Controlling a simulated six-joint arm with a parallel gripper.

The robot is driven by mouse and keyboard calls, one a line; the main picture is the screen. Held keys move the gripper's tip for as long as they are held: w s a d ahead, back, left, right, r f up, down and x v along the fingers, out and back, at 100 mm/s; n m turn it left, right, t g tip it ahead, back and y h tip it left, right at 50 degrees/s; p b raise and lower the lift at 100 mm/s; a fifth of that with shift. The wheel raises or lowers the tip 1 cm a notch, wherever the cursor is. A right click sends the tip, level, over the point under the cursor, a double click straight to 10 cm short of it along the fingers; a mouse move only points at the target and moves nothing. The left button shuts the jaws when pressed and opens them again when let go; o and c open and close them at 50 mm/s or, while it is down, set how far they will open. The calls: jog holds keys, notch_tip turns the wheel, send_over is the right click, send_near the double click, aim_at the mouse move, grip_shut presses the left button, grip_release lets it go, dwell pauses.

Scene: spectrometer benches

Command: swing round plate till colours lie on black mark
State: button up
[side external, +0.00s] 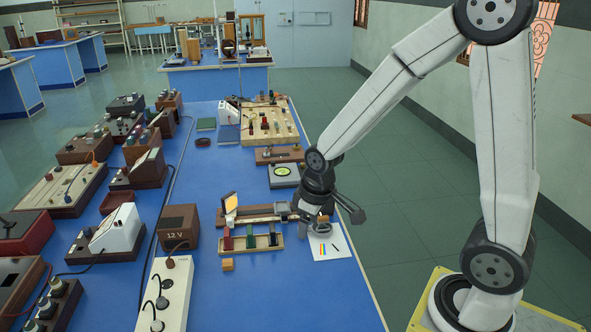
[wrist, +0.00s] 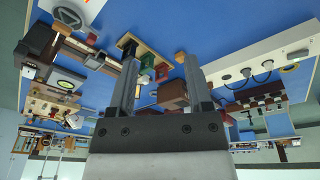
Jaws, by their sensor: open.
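A white card (side external: 331,246) lies near the table's right edge in the side view. Short coloured stripes (side external: 322,251) show on its left part and a thin black mark (side external: 336,247) to their right, apart from them. The round plate (side external: 321,228) seems to be the small grey disc just behind the card, partly hidden by my arm. In the wrist view a round plate with a triangular piece (wrist: 68,17) shows at the upper left. My gripper (wrist: 160,64) is open, with nothing between its fingers. In the side view it is above the right end of the wooden bench, its fingertips hard to make out.
A rack of coloured pieces (side external: 250,243) and a small wooden block (side external: 228,265) stand left of the card. A lamp on a bench arm (side external: 230,205), a 12 V box (side external: 180,227) and a white socket strip (side external: 165,295) are further left. A dial unit (side external: 284,174) stands behind.

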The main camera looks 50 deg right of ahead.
jog(key=w+d+f+n+g, duration=0.1)
jog(key=w+d+f+n, duration=0.25)
jog(key=w+d, duration=0.4)
jog(key=n+g, duration=0.1)
jog(key=n, duration=0.3)
send_near(315, 227)
jog(key=shift+m, duration=0.25)
jog(key=w+a, duration=0.2)
jog(key=w, duration=0.1)
jog(key=shift+w+a, duration=0.1)
jog(key=shift+w, duration=0.1)
jog(key=shift+f, duration=3.85)
grip_shut()
